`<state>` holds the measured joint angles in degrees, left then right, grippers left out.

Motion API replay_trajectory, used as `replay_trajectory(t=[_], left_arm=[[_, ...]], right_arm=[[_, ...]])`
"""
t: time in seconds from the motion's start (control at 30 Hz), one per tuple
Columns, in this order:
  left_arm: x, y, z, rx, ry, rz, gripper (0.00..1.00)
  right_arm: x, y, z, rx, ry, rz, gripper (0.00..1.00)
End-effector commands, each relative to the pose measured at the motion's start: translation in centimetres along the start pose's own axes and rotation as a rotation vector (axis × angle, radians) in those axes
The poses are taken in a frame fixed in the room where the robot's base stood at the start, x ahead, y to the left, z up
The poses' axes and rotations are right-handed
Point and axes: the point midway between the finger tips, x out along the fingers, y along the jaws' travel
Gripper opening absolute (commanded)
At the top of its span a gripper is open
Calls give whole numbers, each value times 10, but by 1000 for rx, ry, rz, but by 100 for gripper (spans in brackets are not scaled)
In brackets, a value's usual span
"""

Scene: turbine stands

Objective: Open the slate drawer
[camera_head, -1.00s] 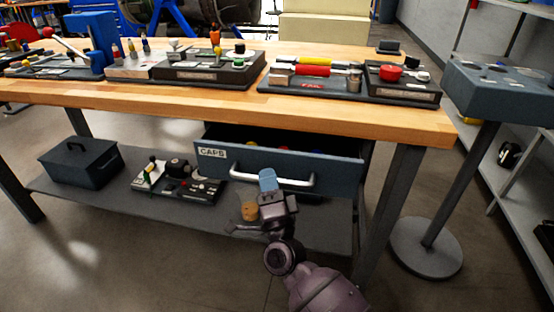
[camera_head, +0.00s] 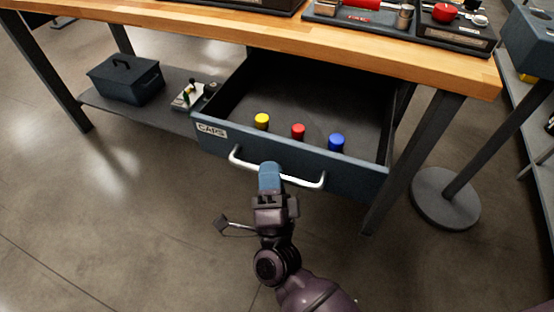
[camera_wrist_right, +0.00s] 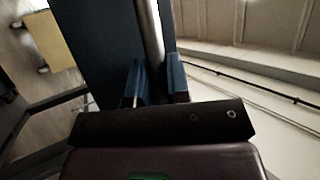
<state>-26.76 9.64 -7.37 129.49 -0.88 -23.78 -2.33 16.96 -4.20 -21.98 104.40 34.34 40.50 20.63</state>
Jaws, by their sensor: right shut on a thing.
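The slate drawer (camera_head: 345,172), labelled CAPS, is pulled well out from under the wooden table. A yellow cap (camera_head: 262,121), a red cap (camera_head: 298,131) and a blue cap (camera_head: 337,142) stand inside near its front wall. My right gripper (camera_head: 269,172) is shut on the drawer's silvery bar handle (camera_head: 310,181), left of the handle's middle. In the right wrist view, the handle (camera_wrist_right: 151,40) runs between the two blue fingers (camera_wrist_right: 158,85), beside the slate drawer front (camera_wrist_right: 100,45). My left gripper is not in view.
The wooden tabletop (camera_head: 240,36) overhangs the drawer's back. A dark lidded box (camera_head: 125,80) and a small device (camera_head: 190,95) sit on the lower shelf. A round stand base (camera_head: 445,198) is at right. The floor in front is clear.

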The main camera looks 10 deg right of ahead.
Motion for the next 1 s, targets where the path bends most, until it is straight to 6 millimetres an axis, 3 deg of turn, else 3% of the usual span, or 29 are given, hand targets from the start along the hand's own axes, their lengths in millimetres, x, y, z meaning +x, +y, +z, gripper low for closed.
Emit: replay_trajectory(t=[0.4,0.43,0.5,0.8,1.0], left_arm=[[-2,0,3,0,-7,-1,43],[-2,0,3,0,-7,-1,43],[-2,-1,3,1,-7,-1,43],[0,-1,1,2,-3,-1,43],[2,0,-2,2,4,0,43]], right_arm=[[-2,-1,1,0,-2,0,0],[-2,-1,1,0,-2,0,20],[-2,-1,1,0,-1,0,27],[-4,-1,1,-1,-2,1,27],[-27,0,1,-1,-3,3,27]])
